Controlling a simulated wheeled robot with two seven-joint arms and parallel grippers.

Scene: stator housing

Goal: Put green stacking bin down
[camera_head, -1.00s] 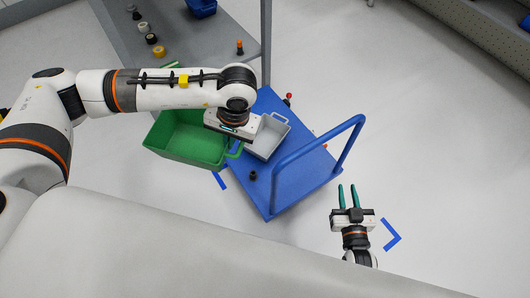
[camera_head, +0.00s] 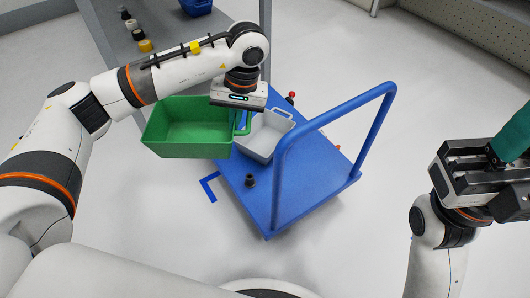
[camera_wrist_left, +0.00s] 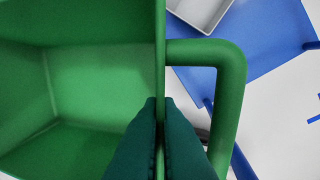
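The green stacking bin (camera_head: 190,140) is empty and hangs roughly level, over the floor and the left edge of the blue cart. My left gripper (camera_wrist_left: 165,110) is shut on its rim wall beside the loop handle (camera_wrist_left: 232,90), with one teal finger on each side of the wall. In the head view the left gripper's body (camera_head: 239,97) stands above the bin's right side and its fingertips are hidden. My right gripper (camera_head: 508,140) is at the right edge, partly cut off; its finger gap does not show.
The blue cart (camera_head: 310,180) carries a grey bin (camera_head: 262,137) close to the green bin's right side and a small dark part (camera_head: 249,180). Its tall blue handle (camera_head: 330,115) rises at the right. A grey table (camera_head: 165,65) stands behind. A blue floor mark (camera_head: 208,187) lies below the bin.

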